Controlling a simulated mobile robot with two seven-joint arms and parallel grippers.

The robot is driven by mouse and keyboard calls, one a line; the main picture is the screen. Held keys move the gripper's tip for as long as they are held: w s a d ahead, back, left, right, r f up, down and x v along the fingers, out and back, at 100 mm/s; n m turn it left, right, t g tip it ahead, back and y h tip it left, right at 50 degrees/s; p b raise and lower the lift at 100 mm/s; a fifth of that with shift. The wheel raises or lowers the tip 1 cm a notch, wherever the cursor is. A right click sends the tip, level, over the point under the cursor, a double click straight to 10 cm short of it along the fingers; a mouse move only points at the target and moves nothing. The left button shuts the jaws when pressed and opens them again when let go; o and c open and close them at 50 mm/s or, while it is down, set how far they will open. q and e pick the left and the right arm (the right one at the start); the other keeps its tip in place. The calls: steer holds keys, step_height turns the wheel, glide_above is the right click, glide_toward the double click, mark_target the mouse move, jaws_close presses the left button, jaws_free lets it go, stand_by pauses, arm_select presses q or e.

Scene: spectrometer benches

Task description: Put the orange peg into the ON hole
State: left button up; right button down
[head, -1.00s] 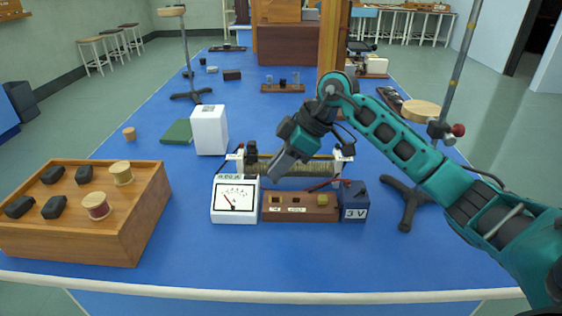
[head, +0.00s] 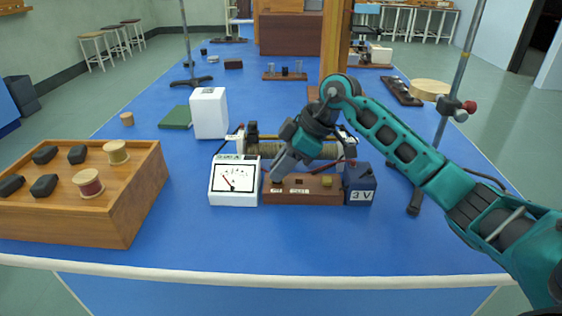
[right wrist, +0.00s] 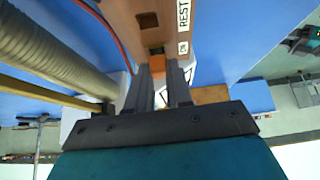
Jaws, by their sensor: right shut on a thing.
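The brown switch block (head: 310,193) stands between the meter and the 3 V box, with a small yellow piece (head: 327,182) near its right end. My right gripper (head: 276,176) is over the block's left end, by the ON label (right wrist: 183,47). In the right wrist view its fingers (right wrist: 160,82) are shut on the orange peg (right wrist: 157,70). The peg is close to the ON hole (right wrist: 156,50); I cannot tell whether its tip is inside. The REST hole (right wrist: 147,20) is empty. The peg is not clear in the head view. My left gripper is out of view.
A white meter (head: 235,182) is left of the block and a dark blue 3 V box (head: 360,184) right of it. A coil rheostat (head: 265,150) lies behind. A wooden tray (head: 140,205) with spools stands at the left. The blue front bench is clear.

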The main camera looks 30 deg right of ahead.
steer(key=shift+f, duration=0.2)
steer(key=c, duration=0.9)
jaws_free()
steer(key=shift+c, duration=0.2)
steer(key=p+v, duration=0.2)
steer(key=v, duration=1.1)
